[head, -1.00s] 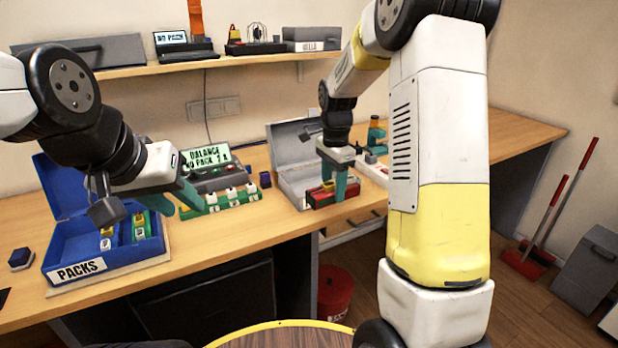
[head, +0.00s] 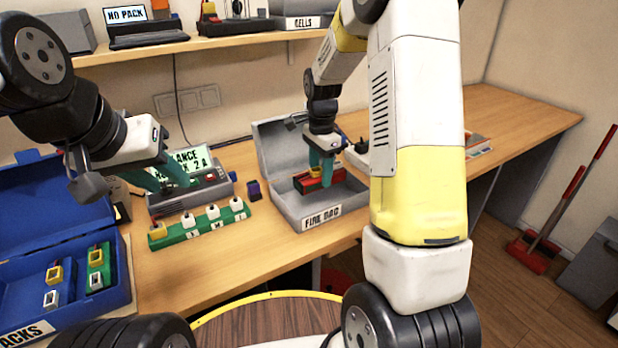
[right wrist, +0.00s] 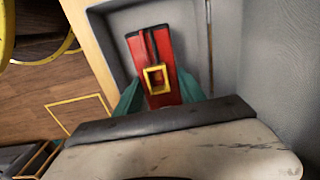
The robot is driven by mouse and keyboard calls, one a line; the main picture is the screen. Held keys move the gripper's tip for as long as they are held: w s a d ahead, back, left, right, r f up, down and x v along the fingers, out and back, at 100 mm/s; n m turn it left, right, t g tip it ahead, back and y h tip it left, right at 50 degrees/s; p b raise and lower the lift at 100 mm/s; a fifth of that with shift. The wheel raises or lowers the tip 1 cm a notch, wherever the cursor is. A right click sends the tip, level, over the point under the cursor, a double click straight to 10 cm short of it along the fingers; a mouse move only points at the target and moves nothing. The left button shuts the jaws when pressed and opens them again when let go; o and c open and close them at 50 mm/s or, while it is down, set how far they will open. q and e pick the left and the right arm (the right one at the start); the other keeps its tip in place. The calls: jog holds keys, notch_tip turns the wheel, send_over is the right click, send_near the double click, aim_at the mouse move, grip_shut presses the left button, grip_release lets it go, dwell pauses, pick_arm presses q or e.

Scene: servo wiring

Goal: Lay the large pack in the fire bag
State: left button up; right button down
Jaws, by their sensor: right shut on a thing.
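The large red pack (head: 337,177), with a yellow connector and dark leads, is inside the open grey fire bag (head: 292,212). My right gripper (head: 321,174) points down into the bag with its teal fingers shut on the pack. In the right wrist view the pack (right wrist: 166,95) sits between the teal fingers (right wrist: 160,98), within the bag's grey walls (right wrist: 228,60). Whether its underside touches the bag floor cannot be told. My left gripper (head: 168,180) is open and empty, in front of the balance charger (head: 203,190).
A green strip (head: 190,236) with several white plugs lies left of the bag, and a small dark blue block (head: 254,190) stands between. The blue packs case (head: 125,285) is open at the left. The bag's lid (head: 275,140) stands open behind. Front table space is clear.

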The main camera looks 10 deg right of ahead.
aim_at(319, 200)
jog(key=shift+f, duration=2.9)
jog(key=shift+f, duration=0.15)
jog(key=c, duration=0.7)
grip_release()
